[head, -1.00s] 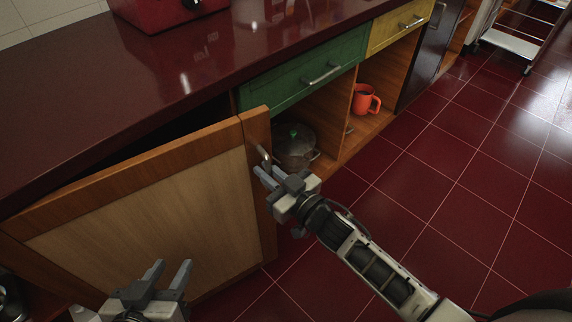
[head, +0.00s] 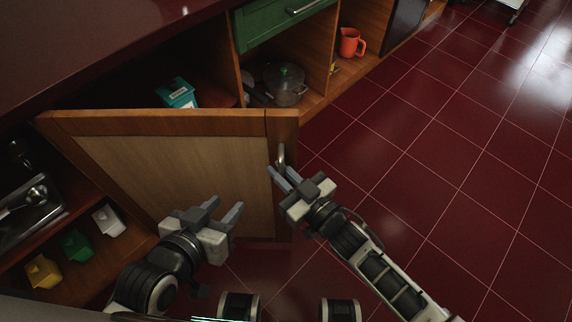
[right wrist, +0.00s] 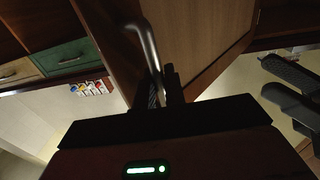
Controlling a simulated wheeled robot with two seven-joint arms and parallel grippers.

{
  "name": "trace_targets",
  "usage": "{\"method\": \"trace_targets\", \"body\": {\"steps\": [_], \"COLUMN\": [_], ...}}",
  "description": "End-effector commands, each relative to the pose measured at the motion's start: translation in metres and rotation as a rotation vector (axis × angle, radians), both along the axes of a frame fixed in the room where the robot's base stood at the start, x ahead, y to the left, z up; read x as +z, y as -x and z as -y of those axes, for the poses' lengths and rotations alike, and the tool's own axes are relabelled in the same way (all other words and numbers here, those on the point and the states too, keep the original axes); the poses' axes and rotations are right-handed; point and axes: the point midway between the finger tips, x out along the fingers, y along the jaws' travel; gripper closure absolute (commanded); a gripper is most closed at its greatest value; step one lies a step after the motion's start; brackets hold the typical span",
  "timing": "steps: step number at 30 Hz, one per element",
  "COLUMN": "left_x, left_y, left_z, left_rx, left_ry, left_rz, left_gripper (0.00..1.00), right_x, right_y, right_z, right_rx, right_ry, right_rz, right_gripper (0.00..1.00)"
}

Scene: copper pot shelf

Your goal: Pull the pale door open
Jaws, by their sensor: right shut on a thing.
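The pale door (head: 180,170), with a light wood panel in a darker brown frame, stands swung out from the cabinet in the head view. Its metal handle (head: 281,156) is on the right edge of the frame. My right gripper (head: 285,174) is at this handle and shut on it. In the right wrist view the handle (right wrist: 149,45) runs down between the two fingers (right wrist: 161,86). My left gripper (head: 226,211) is in front of the door panel, its fingers apart and empty.
Behind the door, the cabinet holds a teal box (head: 176,93) and a lidded pot (head: 284,83). A red-orange jug (head: 351,43) stands in the compartment to the right. Yellow, green (head: 77,245) and white containers sit on a shelf at left. The red tiled floor (head: 450,150) at right is clear.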

Motion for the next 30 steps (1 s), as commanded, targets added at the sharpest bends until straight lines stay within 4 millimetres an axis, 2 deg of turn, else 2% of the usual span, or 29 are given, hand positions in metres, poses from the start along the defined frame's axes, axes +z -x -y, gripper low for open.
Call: {"method": "trace_targets", "body": {"steps": [13,14,23,30], "left_x": [0.000,0.000,0.003,0.013], "left_y": [0.000,0.000,-0.001,-0.001], "left_z": [0.000,0.000,0.000,0.000], "left_rx": [0.001,0.001,0.001,0.001], "left_ry": [0.000,0.000,0.001,0.001], "left_rz": [-0.001,0.000,0.006,0.006], "left_gripper": [0.64,0.64,0.64,0.64], "right_x": [0.000,0.000,0.000,0.002], "right_y": [0.003,0.003,0.002,0.009], "right_z": [-0.003,-0.003,-0.001,0.015], "right_rx": [0.004,0.004,0.003,0.007], "right_ry": [-0.004,-0.004,-0.003,-0.001], "right_rz": [0.000,0.000,0.000,-0.001], "right_gripper": [1.00,0.83,0.83,0.83]}}
